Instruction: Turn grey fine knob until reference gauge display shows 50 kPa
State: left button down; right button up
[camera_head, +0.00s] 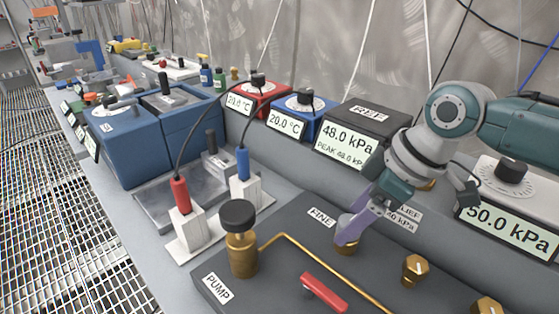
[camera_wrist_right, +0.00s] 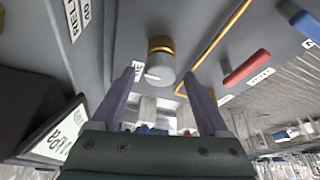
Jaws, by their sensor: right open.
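The grey fine knob (camera_wrist_right: 160,70) with a brass collar stands on the dark panel beside the FINE label; in the head view its brass base (camera_head: 346,248) shows below my fingers. My right gripper (camera_head: 352,226) is at the knob, fingers pointing down and largely covering its grey top. In the right wrist view the open purple fingers (camera_wrist_right: 158,80) lie either side of the knob's line, with a gap; contact is not visible. The reference gauge display (camera_head: 345,141), marked REF, reads 48.0 kPa, with a peak line of 48.0 kPa. My left gripper is not in view.
A black-topped brass PUMP knob (camera_head: 239,235), a red lever (camera_head: 324,292) and a brass fitting (camera_head: 416,270) stand near the fine knob. A display at right (camera_head: 510,228) reads 50.0 kPa. Red (camera_head: 180,194) and blue (camera_head: 242,163) probes stand left of the panel.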

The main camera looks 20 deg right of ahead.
grip_shut()
dwell(0.7)
